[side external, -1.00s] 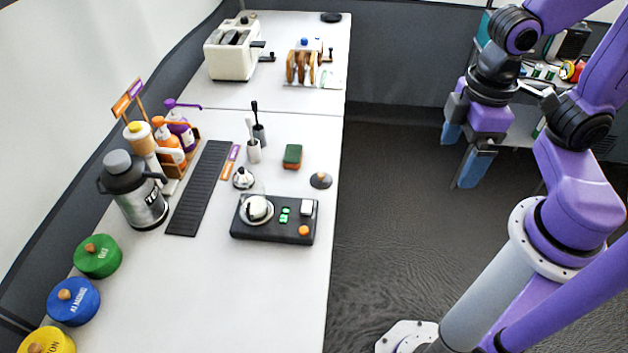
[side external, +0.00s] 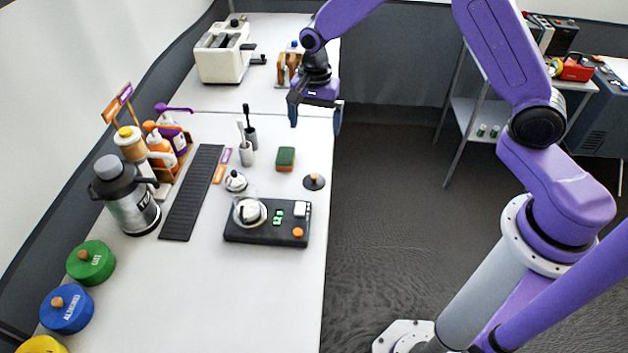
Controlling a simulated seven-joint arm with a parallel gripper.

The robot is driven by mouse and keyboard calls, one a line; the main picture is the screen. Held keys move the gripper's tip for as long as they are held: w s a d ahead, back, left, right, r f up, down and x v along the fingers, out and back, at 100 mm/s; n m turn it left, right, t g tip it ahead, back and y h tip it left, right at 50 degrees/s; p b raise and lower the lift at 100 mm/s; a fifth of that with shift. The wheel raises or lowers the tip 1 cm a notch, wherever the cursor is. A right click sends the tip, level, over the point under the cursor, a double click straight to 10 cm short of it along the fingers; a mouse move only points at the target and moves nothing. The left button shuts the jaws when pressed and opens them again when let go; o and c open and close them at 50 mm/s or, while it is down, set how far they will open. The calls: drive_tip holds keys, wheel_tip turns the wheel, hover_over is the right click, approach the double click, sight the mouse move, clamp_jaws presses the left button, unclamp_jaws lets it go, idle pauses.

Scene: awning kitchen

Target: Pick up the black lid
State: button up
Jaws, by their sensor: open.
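Nothing shows between the fingers.
A green and brown sponge (side external: 285,159) lies left of the lid. A black scale (side external: 267,233) with a glass vessel stands in front of it. A toaster (side external: 225,52) and a wooden rack (side external: 288,67) stand at the back. The front counter has free room.

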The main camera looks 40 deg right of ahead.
hover_over(314, 175)
drive_tip(key=f, duration=1.1)
drive_tip(key=shift+d+f, duration=0.2)
drive_tip(key=shift+f, duration=0.15)
drive_tip(key=shift+s+a+f, duration=0.1)
drive_tip(key=shift+f, duration=1.3)
drive_tip(key=shift+a+f, duration=0.1)
drive_tip(key=shift+f, duration=1.3)
drive_tip(key=c, duration=1.1)
